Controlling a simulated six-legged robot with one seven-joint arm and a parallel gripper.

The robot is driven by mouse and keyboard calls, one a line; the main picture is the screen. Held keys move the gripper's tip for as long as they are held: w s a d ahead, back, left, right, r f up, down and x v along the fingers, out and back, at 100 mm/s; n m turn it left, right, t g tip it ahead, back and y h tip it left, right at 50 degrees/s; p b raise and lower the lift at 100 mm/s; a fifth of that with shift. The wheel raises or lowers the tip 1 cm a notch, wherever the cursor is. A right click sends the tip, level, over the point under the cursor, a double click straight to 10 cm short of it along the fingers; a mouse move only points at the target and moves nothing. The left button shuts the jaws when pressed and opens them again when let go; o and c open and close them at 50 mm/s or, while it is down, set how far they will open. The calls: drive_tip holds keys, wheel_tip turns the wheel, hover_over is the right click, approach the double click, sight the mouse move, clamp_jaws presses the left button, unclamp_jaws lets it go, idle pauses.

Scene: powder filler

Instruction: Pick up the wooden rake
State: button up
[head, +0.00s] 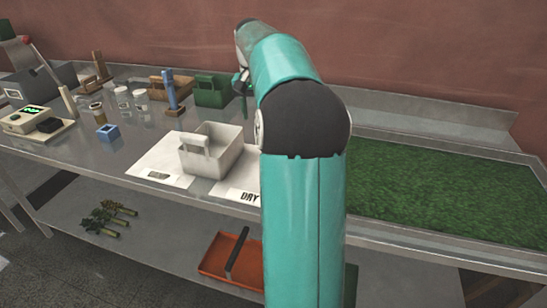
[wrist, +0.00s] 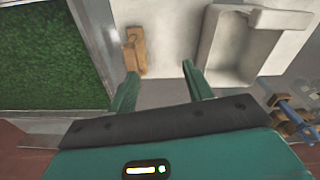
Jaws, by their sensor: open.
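A small brown wooden piece (wrist: 135,50), which looks like the wooden rake, lies on a pale surface in the wrist view. It is near the metal edge beside the green turf. My gripper (wrist: 159,68) is open, with its two green fingers apart and nothing between them. The wooden piece is just beyond the tip of the left finger, left of the middle of the gap. Whether the finger touches it I cannot tell. In the head view my arm hides the wooden piece and most of my gripper.
A white handled basket (head: 212,150) stands on white sheets and shows close to the right finger in the wrist view (wrist: 232,58). A green turf bed (head: 440,190) lies to the right. A blue post (head: 172,92) and a green basket (head: 211,90) stand behind.

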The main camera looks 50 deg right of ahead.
drive_tip(key=s+d+f, duration=0.1)
drive_tip(key=d, duration=0.2)
drive_tip(key=s+d+f+m, duration=0.1)
drive_tip(key=d, duration=0.2)
drive_tip(key=s+d+f+m, duration=0.1)
drive_tip(key=d, duration=0.3)
drive_tip(key=shift+s+f+y, duration=0.2)
drive_tip(key=shift+s+y, duration=0.1)
drive_tip(key=shift+y, duration=0.1)
wheel_tip(320, 180, down, 8)
drive_tip(key=shift+a+r, duration=0.1)
drive_tip(key=shift+w+a+f, duration=0.1)
drive_tip(key=shift+f, duration=2.7)
drive_tip(key=shift+c, duration=0.4)
clamp_jaws()
